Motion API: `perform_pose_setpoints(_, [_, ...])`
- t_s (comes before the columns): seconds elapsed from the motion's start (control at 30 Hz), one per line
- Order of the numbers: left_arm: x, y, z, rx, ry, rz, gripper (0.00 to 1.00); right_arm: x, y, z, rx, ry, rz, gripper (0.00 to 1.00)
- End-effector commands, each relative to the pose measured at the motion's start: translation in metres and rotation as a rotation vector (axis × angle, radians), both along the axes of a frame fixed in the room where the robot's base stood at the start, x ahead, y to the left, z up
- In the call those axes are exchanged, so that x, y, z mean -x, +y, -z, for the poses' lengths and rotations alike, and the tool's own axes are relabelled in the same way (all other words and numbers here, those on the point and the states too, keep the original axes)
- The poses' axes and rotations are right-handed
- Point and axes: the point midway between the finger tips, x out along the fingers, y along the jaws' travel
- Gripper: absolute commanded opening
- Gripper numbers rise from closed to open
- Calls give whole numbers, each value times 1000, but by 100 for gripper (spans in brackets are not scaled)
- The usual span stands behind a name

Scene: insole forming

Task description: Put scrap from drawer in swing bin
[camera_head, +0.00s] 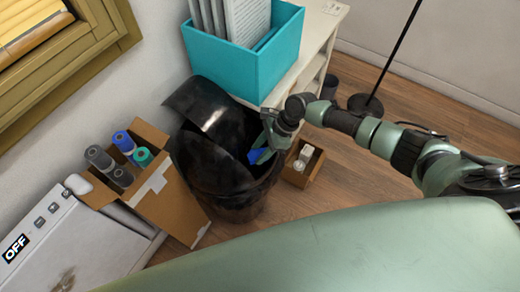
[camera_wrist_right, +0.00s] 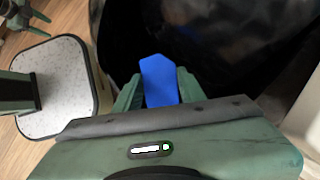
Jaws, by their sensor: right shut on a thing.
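The black swing bin (camera_head: 232,197) stands on the floor with its curved lid (camera_head: 212,108) tilted and the mouth open. My right gripper (camera_head: 262,148) is at the bin's mouth, on its right side. It is shut on a blue piece of scrap (camera_head: 256,156). In the right wrist view the blue scrap (camera_wrist_right: 160,82) sticks out between the fingers, with the bin's dark inside (camera_wrist_right: 215,40) beyond it.
A teal box (camera_head: 225,58) with papers stands on the white cabinet (camera_head: 318,38) behind the bin. A cardboard box (camera_head: 175,205) with several rolls is left of the bin, beside a white machine (camera_head: 70,245) marked OFF. A black stand base (camera_head: 366,105) is on the floor behind my right arm.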

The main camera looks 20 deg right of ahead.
Motion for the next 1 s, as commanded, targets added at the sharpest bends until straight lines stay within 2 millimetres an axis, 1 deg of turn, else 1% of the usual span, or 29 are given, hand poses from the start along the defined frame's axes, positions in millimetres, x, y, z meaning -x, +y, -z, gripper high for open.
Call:
perform_pose_setpoints(0.03, [0,0,0,0,0,0,49,0,0,0,0,0,0,3])
perform_pose_setpoints(0.07, [0,0,0,0,0,0,49,0,0,0,0,0,0,43])
perform_pose_setpoints(0.1, [0,0,0,0,1,0,49,0,0,0,0,0,0,54])
perform_pose_setpoints(0.13, [0,0,0,0,1,0,49,0,0,0,0,0,0,62])
perform_pose_setpoints(0.17, [0,0,0,0,1,0,49,0,0,0,0,0,0,65])
perform_pose_setpoints(0.43, [1,0,0,0,1,1,49,0,0,-1,0,0,0,65])
perform_pose_setpoints(0.53, [1,0,-1,0,1,0,49,0,-2,-5,-1,-1,-1,65])
perform_pose_setpoints(0.63, [1,0,-3,0,1,0,49,1,-9,-16,-1,-2,1,65])
perform_pose_setpoints(0.9, [1,0,-8,0,1,0,49,3,-31,-55,0,-2,1,65])
perform_pose_setpoints(1.0, [1,0,-8,0,1,0,49,4,-36,-63,0,0,0,65])
